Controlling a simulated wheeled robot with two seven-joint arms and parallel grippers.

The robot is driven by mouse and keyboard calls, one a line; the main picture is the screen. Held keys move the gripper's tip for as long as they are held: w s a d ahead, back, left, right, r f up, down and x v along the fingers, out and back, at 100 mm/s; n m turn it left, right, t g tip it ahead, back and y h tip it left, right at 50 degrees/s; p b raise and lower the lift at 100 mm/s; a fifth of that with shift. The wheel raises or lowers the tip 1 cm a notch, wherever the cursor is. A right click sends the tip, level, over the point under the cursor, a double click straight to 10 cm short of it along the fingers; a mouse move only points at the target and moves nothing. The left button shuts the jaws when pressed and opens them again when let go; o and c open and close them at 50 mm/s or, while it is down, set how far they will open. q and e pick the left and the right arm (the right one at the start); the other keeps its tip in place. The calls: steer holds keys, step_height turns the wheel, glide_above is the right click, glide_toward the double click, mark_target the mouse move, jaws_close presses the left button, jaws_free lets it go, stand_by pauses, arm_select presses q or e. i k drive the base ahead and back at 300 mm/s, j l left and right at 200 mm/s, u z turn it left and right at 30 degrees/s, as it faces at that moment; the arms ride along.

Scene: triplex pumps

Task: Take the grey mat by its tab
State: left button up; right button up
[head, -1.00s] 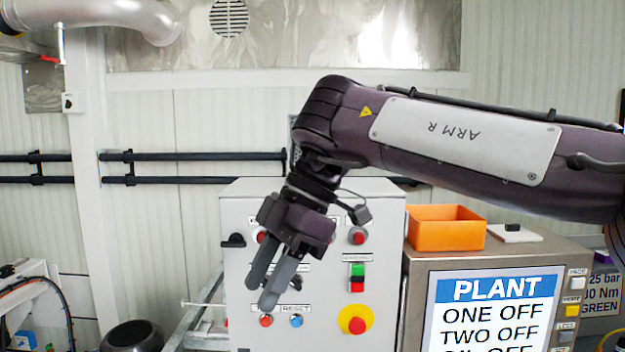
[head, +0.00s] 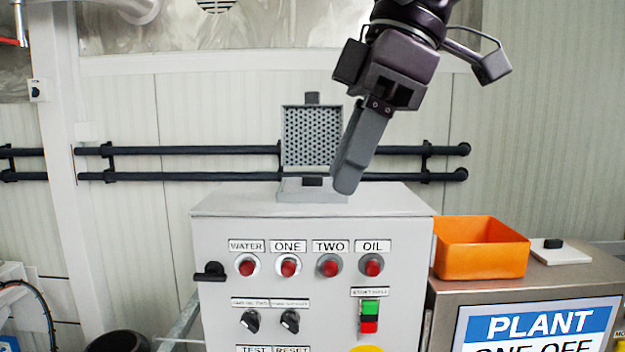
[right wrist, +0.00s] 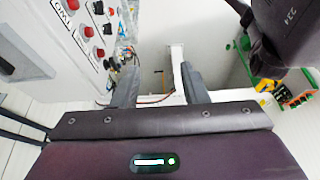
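A grey perforated mat (head: 303,137) stands upright above the back of the control cabinet in the head view. A dark grey tab (head: 312,98) sticks up from its top edge. Below it is a pale base (head: 290,190) with a small dark block (head: 313,182). My right gripper (head: 346,185) points down just to the right of the mat, its fingers overlapping the mat's right edge in the picture. In the right wrist view, the two fingers of my right gripper (right wrist: 160,80) are apart with nothing held between them. My left gripper is not in view.
The control cabinet (head: 310,209) carries several lamps and switches. An orange bin (head: 480,262) and a white plate (head: 565,257) with a black knob sit on the plant panel's housing at right. Dark pipes (head: 200,151) run along the wall behind.

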mark_target(307, 182)
steer(key=i, duration=0.95)
